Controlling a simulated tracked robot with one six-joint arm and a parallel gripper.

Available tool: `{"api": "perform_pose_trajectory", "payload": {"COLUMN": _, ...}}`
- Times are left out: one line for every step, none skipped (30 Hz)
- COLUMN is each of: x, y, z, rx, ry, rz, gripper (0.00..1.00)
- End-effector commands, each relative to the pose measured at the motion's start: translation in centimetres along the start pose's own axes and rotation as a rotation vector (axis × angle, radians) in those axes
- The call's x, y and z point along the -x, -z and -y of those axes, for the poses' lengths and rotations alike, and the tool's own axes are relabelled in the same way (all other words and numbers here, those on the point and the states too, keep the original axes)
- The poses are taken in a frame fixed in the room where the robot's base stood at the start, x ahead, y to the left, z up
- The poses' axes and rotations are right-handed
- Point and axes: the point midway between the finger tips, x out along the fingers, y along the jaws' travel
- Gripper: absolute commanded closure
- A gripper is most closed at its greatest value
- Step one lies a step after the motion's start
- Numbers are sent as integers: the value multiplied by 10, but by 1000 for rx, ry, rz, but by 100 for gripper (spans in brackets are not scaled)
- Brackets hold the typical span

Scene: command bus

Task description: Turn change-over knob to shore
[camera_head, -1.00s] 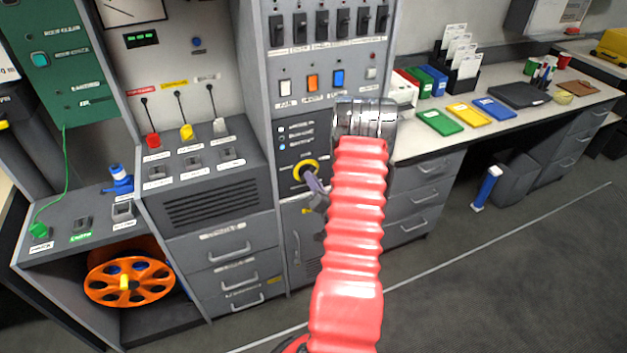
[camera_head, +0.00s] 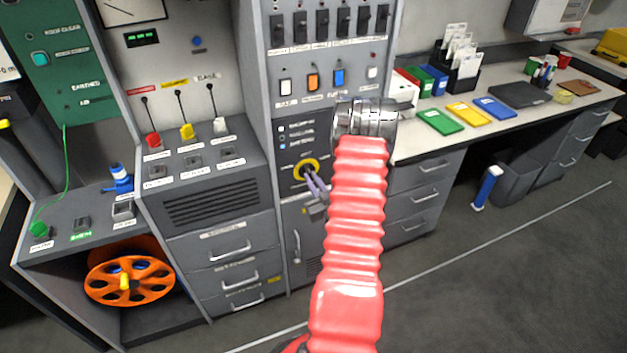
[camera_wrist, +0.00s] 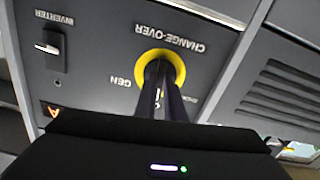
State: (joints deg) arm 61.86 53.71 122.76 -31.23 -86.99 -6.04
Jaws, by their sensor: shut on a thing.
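The change-over knob sits inside a yellow ring (camera_head: 306,170) on the dark cabinet panel below the row of coloured switches. The ring also shows in the wrist view (camera_wrist: 160,62), upside down, with the labels CHANGE-OVER and GEN beside it. My gripper (camera_head: 312,180) reaches the ring from the lower right, and its fingers are shut on the knob. In the wrist view the fingers (camera_wrist: 160,85) run together into the middle of the ring and hide most of the knob. I cannot tell exactly which way the knob points.
An INVERTER switch (camera_wrist: 48,45) is near the knob on the same panel. A grey cabinet door with a handle (camera_head: 296,246) lies below. A desk (camera_head: 410,150) with coloured folders stands to the right.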

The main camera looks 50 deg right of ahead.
Motion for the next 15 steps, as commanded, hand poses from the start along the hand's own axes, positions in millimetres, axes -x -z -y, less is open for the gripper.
{"api": "perform_pose_trajectory", "payload": {"x": 2, "y": -5, "z": -1, "rx": 41, "ry": -5, "rz": 14, "gripper": 100}}
{"api": "perform_pose_trajectory", "payload": {"x": 2, "y": -5, "z": -1, "rx": 69, "ry": -5, "rz": 14, "gripper": 100}}
{"api": "perform_pose_trajectory", "payload": {"x": 2, "y": -5, "z": -1, "rx": 107, "ry": -5, "rz": 14, "gripper": 100}}
{"api": "perform_pose_trajectory", "payload": {"x": 2, "y": -5, "z": -1, "rx": 136, "ry": -5, "rz": 14, "gripper": 100}}
{"api": "perform_pose_trajectory", "payload": {"x": 2, "y": -5, "z": -1, "rx": 164, "ry": -4, "rz": 14, "gripper": 100}}
{"api": "perform_pose_trajectory", "payload": {"x": 2, "y": -5, "z": -1, "rx": 203, "ry": -4, "rz": 13, "gripper": 100}}
{"api": "perform_pose_trajectory", "payload": {"x": 2, "y": -5, "z": -2, "rx": 231, "ry": -4, "rz": 13, "gripper": 100}}
{"api": "perform_pose_trajectory", "payload": {"x": 2, "y": -5, "z": -2, "rx": 260, "ry": -4, "rz": 13, "gripper": 100}}
{"api": "perform_pose_trajectory", "payload": {"x": 2, "y": -5, "z": -2, "rx": 298, "ry": -4, "rz": 13, "gripper": 100}}
{"api": "perform_pose_trajectory", "payload": {"x": 2, "y": -5, "z": -2, "rx": 326, "ry": -4, "rz": 13, "gripper": 100}}
{"api": "perform_pose_trajectory", "payload": {"x": 2, "y": -5, "z": -2, "rx": 355, "ry": -3, "rz": 13, "gripper": 100}}
{"api": "perform_pose_trajectory", "payload": {"x": 2, "y": -5, "z": -2, "rx": 393, "ry": -3, "rz": 13, "gripper": 100}}
{"api": "perform_pose_trajectory", "payload": {"x": 2, "y": -5, "z": -2, "rx": 421, "ry": -3, "rz": 13, "gripper": 100}}
{"api": "perform_pose_trajectory", "payload": {"x": 2, "y": -4, "z": -2, "rx": 450, "ry": -3, "rz": 13, "gripper": 100}}
{"api": "perform_pose_trajectory", "payload": {"x": 2, "y": -4, "z": -2, "rx": 488, "ry": -3, "rz": 13, "gripper": 100}}
